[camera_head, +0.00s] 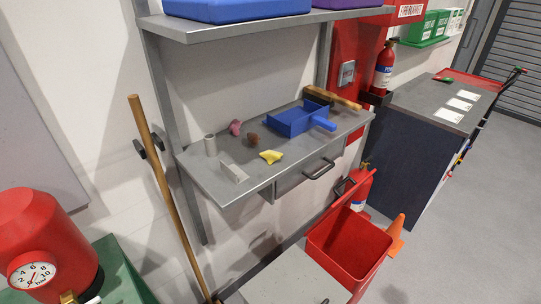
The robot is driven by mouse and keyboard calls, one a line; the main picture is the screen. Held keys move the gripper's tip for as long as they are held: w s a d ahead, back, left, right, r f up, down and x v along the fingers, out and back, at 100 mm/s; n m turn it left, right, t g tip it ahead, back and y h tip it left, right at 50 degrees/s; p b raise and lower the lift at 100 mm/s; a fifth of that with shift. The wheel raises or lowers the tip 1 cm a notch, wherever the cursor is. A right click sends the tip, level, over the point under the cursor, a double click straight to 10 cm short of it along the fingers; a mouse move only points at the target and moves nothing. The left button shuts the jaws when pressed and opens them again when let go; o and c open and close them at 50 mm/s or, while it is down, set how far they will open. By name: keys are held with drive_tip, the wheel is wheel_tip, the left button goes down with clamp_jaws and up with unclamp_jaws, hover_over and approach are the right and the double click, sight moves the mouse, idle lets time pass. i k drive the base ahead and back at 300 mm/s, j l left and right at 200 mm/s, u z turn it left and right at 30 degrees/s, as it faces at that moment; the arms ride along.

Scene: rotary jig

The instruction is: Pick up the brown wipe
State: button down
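The brown wipe (253,140) is a small crumpled cloth lying on the grey wall-mounted bench (215,180). It sits between a pink crumpled cloth (235,127) on its left and a blue dustpan (290,122) on its right. A yellow crumpled cloth (271,156) lies in front of it, a little to the right. The brown wipe looks apart from these things, and nothing covers it. My gripper is not in view.
A grey cylinder (210,145) and a small grey block (233,173) stand on the bench's left part. A wooden-handled brush (335,97) lies behind the dustpan. A shelf (250,27) hangs above. A broom handle (155,165) leans at left; a red bin (346,250) stands below.

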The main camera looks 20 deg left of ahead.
sight(254, 139)
drive_tip(key=i+l+u, duration=0.15)
drive_tip(key=l+u, duration=0.85)
drive_tip(key=l, duration=0.25)
drive_tip(key=k+l+u, duration=0.1)
drive_tip(key=l+u, duration=0.4)
drive_tip(key=l, duration=0.15)
